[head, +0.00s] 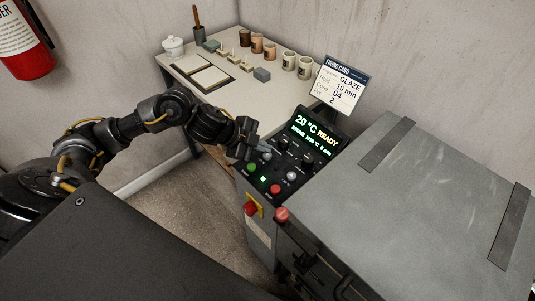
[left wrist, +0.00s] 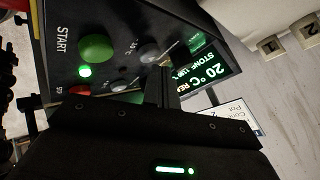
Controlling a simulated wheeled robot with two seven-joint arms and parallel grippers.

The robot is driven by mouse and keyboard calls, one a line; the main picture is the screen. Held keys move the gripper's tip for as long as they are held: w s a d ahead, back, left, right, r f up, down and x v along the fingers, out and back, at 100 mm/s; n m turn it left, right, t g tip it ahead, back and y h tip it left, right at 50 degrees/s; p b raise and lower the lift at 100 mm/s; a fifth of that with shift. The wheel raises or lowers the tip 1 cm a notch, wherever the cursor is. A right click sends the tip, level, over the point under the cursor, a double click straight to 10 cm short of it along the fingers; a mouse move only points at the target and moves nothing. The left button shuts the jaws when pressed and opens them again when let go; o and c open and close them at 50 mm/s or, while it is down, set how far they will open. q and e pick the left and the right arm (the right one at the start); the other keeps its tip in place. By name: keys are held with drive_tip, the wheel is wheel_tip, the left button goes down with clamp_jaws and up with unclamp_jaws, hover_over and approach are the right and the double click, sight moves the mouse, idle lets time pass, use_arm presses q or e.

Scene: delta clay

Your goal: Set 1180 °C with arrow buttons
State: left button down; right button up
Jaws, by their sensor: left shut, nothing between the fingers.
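The control panel (head: 284,170) sits at the front of the kiln, with a lit display (head: 316,134). The display reads 20 °C READY, with a smaller line starting STONE and seemingly 1180 °C; its digits are small. My left gripper (head: 261,147) is shut and empty over the panel's upper left, by a grey button. In the left wrist view its fingertips (left wrist: 160,78) are beside a round grey button (left wrist: 150,53) with a °C label; contact cannot be told. The green START button (left wrist: 95,47) is above a lit green lamp (left wrist: 85,72). My right gripper is out of view.
A red button (head: 275,189) is low on the panel; red knobs (head: 250,208) (head: 282,214) stick out at its front. The firing card (head: 343,86) stands behind. A table (head: 190,57) with pots and tiles is at the back. The grey kiln lid (head: 420,190) fills the right.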

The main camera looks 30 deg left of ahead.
sight(264, 155)
use_arm(q)
drive_tip(key=shift+f, duration=0.65)
idle(0.6)
drive_tip(key=shift+r, duration=0.1)
drive_tip(key=shift+r+p, duration=0.85)
drive_tip(key=shift+r, duration=0.1)
wheel_tip(264, 155, up, 5)
drive_tip(key=p, duration=0.5)
drive_tip(key=shift+p, duration=0.3)
idle(0.6)
